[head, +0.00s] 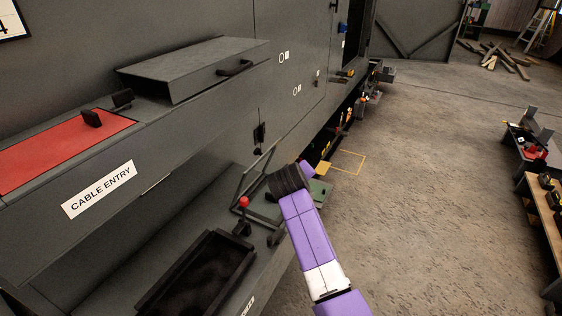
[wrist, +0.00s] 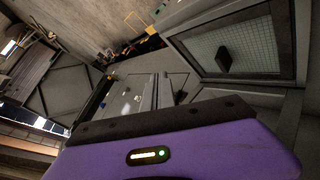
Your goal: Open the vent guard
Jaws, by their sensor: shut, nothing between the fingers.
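What looks like the vent guard (wrist: 262,42) is a dark framed mesh panel with a black block-shaped handle (wrist: 225,61), at the upper right of the wrist view. In the head view a thin dark frame (head: 243,180) stands tilted at the lower ledge, left of my wrist; I cannot tell whether it is the same panel. My gripper (head: 307,170) is beyond the dark wrist joint, its purple hand partly hidden. The gripper is shut and empty, with no visible contact with the handle.
A red-knobbed lever (head: 244,203) and an open dark tray (head: 200,275) are on the ledge left of my arm. A red panel (head: 60,150) and a grey box lid (head: 195,68) sit higher. Benches (head: 548,205) stand at right; the floor between is clear.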

